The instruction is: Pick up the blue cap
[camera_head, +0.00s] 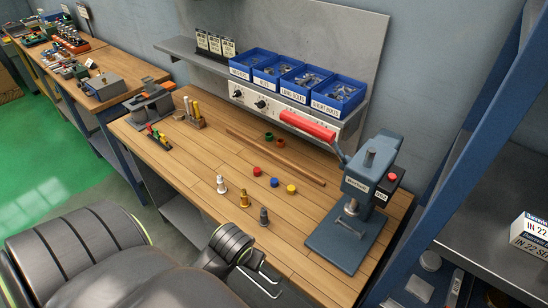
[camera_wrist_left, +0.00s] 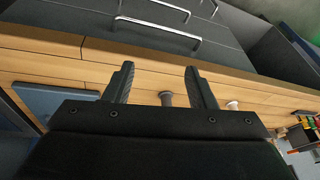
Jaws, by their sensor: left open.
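The blue cap (camera_head: 274,183) lies on the wooden bench top in the head view. The bench's front edge and drawer fronts show beyond the fingers. The blue cap is not visible in that view. In the head view only a black link of my own arm shows at the bench's front, and I cannot make out the fingers. My right gripper is not in view.
A white peg (camera_head: 221,185), a gold peg (camera_head: 244,199) and a grey peg (camera_head: 264,217) stand in front of the caps. A press (camera_head: 335,244) with a red handle stands to the right. A wooden strip (camera_head: 275,157) lies behind the caps. Drawer handles (camera_wrist_left: 158,32) protrude below the edge.

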